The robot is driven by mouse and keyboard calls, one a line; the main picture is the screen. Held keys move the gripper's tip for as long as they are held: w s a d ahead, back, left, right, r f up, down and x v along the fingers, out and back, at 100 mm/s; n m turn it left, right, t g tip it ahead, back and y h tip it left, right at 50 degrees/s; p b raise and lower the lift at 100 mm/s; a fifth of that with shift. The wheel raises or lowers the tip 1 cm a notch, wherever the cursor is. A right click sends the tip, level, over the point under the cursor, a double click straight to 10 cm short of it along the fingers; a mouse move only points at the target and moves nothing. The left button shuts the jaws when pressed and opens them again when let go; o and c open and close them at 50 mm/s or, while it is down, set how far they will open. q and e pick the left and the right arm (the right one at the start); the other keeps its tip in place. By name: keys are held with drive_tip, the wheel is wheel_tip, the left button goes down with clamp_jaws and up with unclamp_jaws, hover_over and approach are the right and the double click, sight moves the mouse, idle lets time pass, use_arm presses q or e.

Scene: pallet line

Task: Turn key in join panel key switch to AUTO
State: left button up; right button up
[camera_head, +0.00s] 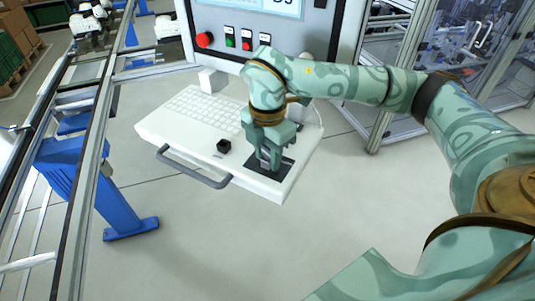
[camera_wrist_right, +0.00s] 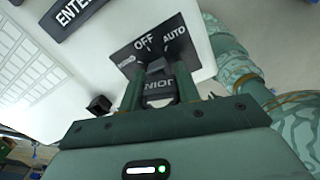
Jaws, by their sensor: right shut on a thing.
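The join panel key switch is a dark plate (camera_head: 286,166) on the right part of the white sloped console in the head view. In the right wrist view its black plate (camera_wrist_right: 160,50) carries the labels OFF, AUTO and a third one that I cannot read. My right gripper (camera_head: 267,160) points down onto the plate. In the wrist view its fingers (camera_wrist_right: 158,95) are shut on the dark key (camera_wrist_right: 159,88), which bears the word JOIN upside down from here. The fingers hide much of the key, and I cannot tell which label it points to. My left gripper is out of view.
The white console (camera_head: 160,128) has a keyboard (camera_head: 205,110), a small black cube (camera_head: 224,146) and a grey front handle (camera_head: 190,172). A control panel with a red button (camera_head: 204,40) stands behind. A conveyor frame with a blue leg (camera_head: 120,195) is at left.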

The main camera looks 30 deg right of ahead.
drive_tip(key=m+b, duration=0.2)
drive_tip(key=m, duration=0.3)
drive_tip(key=shift+f, duration=0.2)
drive_tip(key=o, duration=0.7)
drive_tip(key=shift+r+m, duration=0.1)
drive_tip(key=shift+m, duration=0.5)
drive_tip(key=shift+c, duration=0.2)
drive_tip(key=o, duration=0.9)
drive_tip(key=shift+c, duration=0.2)
drive_tip(key=shift+r, duration=0.1)
drive_tip(key=shift+r+p, duration=2.6)
drive_tip(key=shift+r, duration=0.9)
drive_tip(key=shift+f, duration=0.1)
